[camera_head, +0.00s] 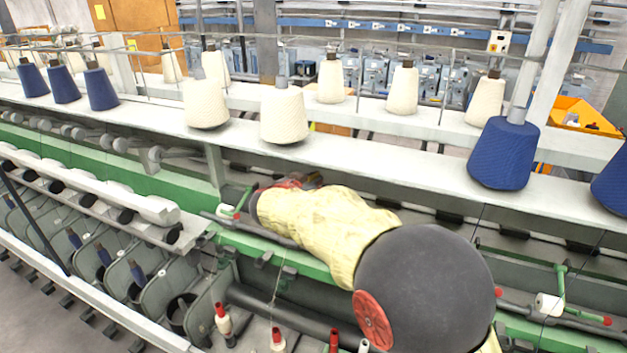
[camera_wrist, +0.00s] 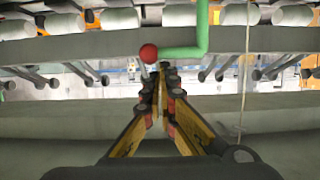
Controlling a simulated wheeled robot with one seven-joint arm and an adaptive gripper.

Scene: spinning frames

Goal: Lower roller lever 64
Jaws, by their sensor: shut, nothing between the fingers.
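A green lever (camera_wrist: 203,30) with a red ball end (camera_wrist: 149,53) stands right ahead in the wrist view; no number is readable on it. My gripper (camera_wrist: 165,75) is shut and empty, its fingertips just below and right of the red ball. I cannot tell whether they touch it. In the head view my sleeved arm reaches across the green rail, and my gripper is mostly hidden by it. A green lever with a red end (camera_head: 237,214) shows just left of the arm's far end. Another green lever (camera_head: 562,290) with a red end stands at right.
A white shelf (camera_head: 370,153) with white and blue yarn cones (camera_head: 284,116) runs above the rail. A thin thread (camera_wrist: 244,80) hangs right of the fingers in the wrist view. Bobbins with red tops (camera_head: 222,318) stand below the arm. Grey rollers (camera_head: 130,200) line the left side.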

